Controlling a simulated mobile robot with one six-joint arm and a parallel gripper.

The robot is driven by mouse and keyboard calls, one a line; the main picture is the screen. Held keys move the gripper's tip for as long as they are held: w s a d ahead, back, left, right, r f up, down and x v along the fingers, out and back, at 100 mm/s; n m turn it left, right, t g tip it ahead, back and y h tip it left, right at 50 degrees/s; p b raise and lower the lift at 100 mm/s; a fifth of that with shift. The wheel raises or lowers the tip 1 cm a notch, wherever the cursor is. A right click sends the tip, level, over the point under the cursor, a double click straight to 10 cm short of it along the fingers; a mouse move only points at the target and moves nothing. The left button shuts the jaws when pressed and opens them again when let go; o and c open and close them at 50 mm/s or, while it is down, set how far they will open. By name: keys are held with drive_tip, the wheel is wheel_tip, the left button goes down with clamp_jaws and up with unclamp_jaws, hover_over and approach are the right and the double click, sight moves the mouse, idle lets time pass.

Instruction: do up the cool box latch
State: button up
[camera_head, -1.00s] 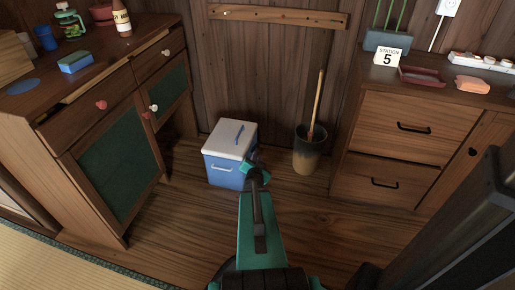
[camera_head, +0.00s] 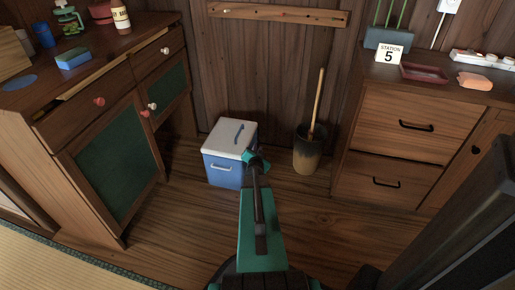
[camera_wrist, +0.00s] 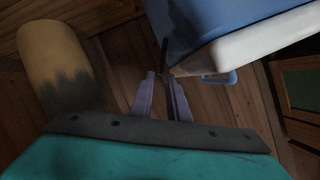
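The cool box (camera_head: 222,172) stands on the wooden floor, with a blue body and a white lid (camera_head: 228,137) that looks shut. A blue handle (camera_head: 239,133) is on the lid. In the wrist view the blue body (camera_wrist: 215,22) and white lid (camera_wrist: 260,42) fill the upper right, with the handle (camera_wrist: 220,78) beyond the lid. My gripper (camera_wrist: 161,78) is open and empty, its fingertips close to the box's near edge. A thin dark piece (camera_wrist: 164,50) lies along that edge; I cannot tell whether it is the latch. In the head view my wrist hides the box's right front corner.
A dark bucket (camera_head: 306,160) with a wooden stick stands just right of the box; it also shows in the wrist view (camera_wrist: 55,60). A cabinet (camera_head: 115,170) is at left and a drawer unit (camera_head: 400,142) at right. Floor in front of the box is free.

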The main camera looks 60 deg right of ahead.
sight(258, 142)
drive_tip(key=shift+b+x, duration=0.5)
drive_tip(key=shift+x, duration=1.9)
clamp_jaws()
drive_tip(key=p, duration=0.5)
drive_tip(key=shift+w+d+r+n+p, duration=0.2)
drive_tip(key=shift+r+n+p, duration=0.1)
drive_tip(key=shift+r+p, duration=0.1)
drive_tip(key=p, duration=0.2)
drive_tip(key=g+p, duration=0.1)
drive_tip(key=p, duration=0.2)
drive_tip(key=shift+w+a+f, duration=0.1)
drive_tip(key=shift+a, duration=0.15)
drive_tip(key=shift+f+n, duration=0.1)
drive_tip(key=shift+n, duration=0.2)
